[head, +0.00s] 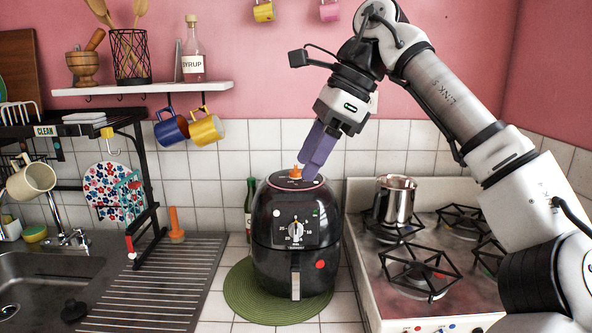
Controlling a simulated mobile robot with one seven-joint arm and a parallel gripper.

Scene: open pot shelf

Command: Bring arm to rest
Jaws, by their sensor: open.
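My arm comes in from the right in the head view and bends down over the black air fryer (276,232). My gripper (308,172) points down with its purple fingers just above or at the air fryer's top, near the small orange piece there (295,173). The fingers are open. I see nothing held between them. I cannot tell whether the fingertips touch the air fryer's lid.
The air fryer stands on a green round mat (236,297). A stove (365,280) with a metal pot (397,200) is at right. A dish rack (150,190) and sink (40,285) are at left. A white shelf (150,88) with hanging mugs (207,130) is above.

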